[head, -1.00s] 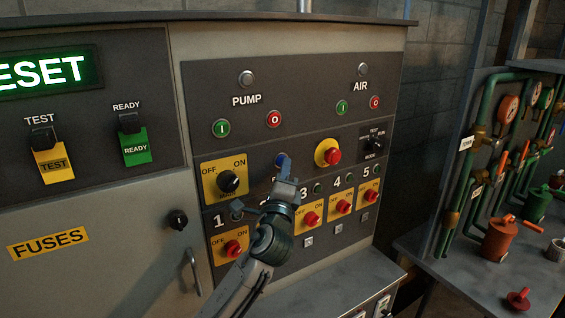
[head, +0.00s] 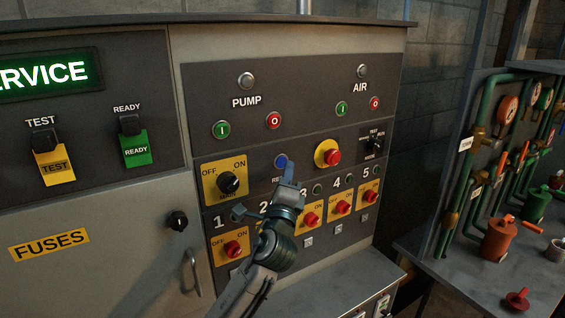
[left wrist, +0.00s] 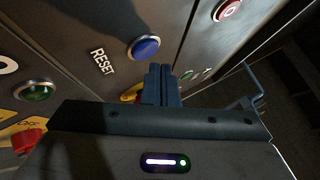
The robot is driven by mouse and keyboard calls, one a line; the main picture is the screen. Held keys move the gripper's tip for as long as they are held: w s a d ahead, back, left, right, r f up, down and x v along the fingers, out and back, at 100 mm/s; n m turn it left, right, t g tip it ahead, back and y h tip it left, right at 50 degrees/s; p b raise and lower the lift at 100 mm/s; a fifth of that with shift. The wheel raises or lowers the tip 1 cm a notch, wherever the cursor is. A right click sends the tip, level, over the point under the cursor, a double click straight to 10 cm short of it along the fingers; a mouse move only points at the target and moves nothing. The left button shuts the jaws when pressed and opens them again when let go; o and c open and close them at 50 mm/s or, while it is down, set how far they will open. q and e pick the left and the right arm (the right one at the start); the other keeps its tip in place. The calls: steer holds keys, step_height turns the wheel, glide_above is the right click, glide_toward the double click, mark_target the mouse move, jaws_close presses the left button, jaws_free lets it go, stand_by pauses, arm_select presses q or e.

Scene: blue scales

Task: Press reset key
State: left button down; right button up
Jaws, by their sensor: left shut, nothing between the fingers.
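The reset key is a round blue button (head: 281,161) on the dark panel, partly above the label that my gripper partly covers. In the left wrist view the blue button (left wrist: 144,47) shows whole in its metal ring, beside the word RESET. My left gripper (head: 288,172) is shut and empty. Its tips are just right of and below the button in the head view, and appear apart from it. In the left wrist view the closed fingers (left wrist: 161,82) point at the panel beside the button. My right gripper is not in view.
A yellow-backed red button (head: 333,157) is right of the blue button. A black MAIN knob (head: 229,183) is at its left. Red switches on yellow plates (head: 311,220) line the row below. A lit green display (head: 45,76) reads "...RVICE". Pipes and valves stand at right.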

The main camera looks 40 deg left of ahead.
arm_select(q)
steer(key=d, duration=0.1)
steer(key=s+d+p, duration=0.1)
steer(key=d, duration=0.1)
steer(key=s+d, duration=0.1)
steer(key=shift+d, duration=0.25)
stand_by(0.9)
steer(key=shift+w, duration=0.1)
